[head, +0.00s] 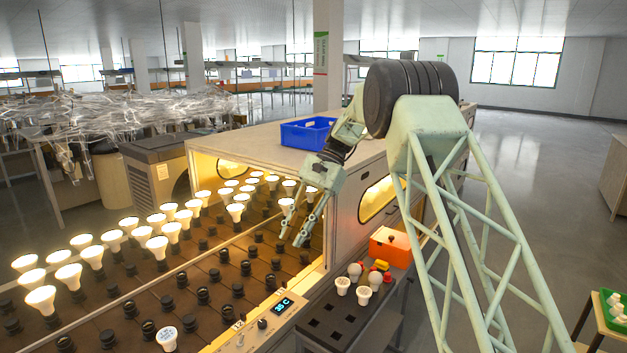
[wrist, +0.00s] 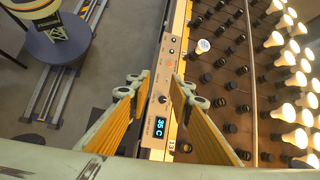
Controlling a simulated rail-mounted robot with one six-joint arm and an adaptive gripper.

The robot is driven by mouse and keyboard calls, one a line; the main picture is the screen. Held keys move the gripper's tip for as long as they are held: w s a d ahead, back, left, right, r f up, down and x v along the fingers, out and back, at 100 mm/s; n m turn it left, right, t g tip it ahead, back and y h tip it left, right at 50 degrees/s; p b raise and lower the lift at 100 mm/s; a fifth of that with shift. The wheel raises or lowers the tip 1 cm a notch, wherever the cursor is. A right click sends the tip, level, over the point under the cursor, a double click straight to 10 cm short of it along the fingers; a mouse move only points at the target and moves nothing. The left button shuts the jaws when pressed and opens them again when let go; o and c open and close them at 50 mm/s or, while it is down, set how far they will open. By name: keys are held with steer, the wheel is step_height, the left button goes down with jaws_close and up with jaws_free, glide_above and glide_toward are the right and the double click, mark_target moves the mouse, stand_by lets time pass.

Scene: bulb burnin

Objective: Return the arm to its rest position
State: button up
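My gripper (head: 301,240) hangs from the bent arm at the open front of the burn-in chamber, above the dark socket deck. In the wrist view, its two fingers (wrist: 160,90) stand apart with nothing between them. The control panel (wrist: 160,118), with a display reading 35 C, lies below and between the fingers. The same display (head: 283,306) is at the deck's front edge in the head view. My arm reaches down in front of the chamber's corner.
Lit bulbs (head: 92,256) fill many sockets; other sockets are empty. A labelled unlit bulb (head: 167,338) stands near the front. A blue bin (head: 308,132) sits on the chamber (head: 262,140). A dark rack (head: 335,322), several bulbs and an orange box (head: 390,246) are at right.

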steer(key=s+d+r+n+t+h, duration=0.1)
steer(key=s+d+r+t, duration=0.1)
steer(key=s+d+r, duration=0.45)
steer(key=s+d+r+n+t+h, duration=0.1)
steer(key=s+d+r, duration=0.3)
steer(key=s+r, duration=0.45)
steer(key=s+d+r+n+t+h, duration=0.15)
steer(key=s+d+r, duration=0.35)
steer(key=s, duration=0.5)
steer(key=s+d+f+t, duration=0.1)
steer(key=s+d, duration=0.2)
steer(key=s, duration=0.7)
steer(key=s+d+f+n+t+h, duration=0.1)
steer(key=s+d, duration=0.3)
steer(key=s, duration=0.7)
steer(key=s+d+f+n+t+h, duration=0.1)
steer(key=s+d+f+t, duration=0.1)
steer(key=s, duration=0.8)
steer(key=shift+s+d+f+t, duration=0.15)
steer(key=shift+d+f+t, duration=0.3)
steer(key=shift+d, duration=0.75)
